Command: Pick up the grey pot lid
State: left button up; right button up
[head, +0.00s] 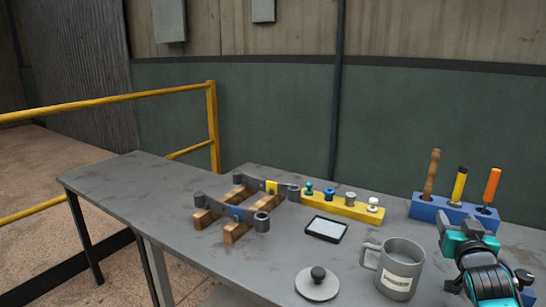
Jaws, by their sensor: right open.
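The grey pot lid (317,284) is a flat round disc with a dark knob on top. It lies on the grey table near the front edge, left of a grey mug (400,268). My right gripper (464,232) is at the right of the head view, teal and black, beyond the mug and apart from the lid. It is open, and I see nothing held in it. My left gripper is not in view.
A yellow block (341,207) with several small knobs stands behind the lid, near a small dark-framed tray (326,229). A blue holder (425,208) with upright tools stands at the back right. Spring parts on wooden blocks (236,232) lie left.

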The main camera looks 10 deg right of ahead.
aim_at(316, 284)
jog(key=k+j, duration=0.7)
jog(key=k, duration=0.2)
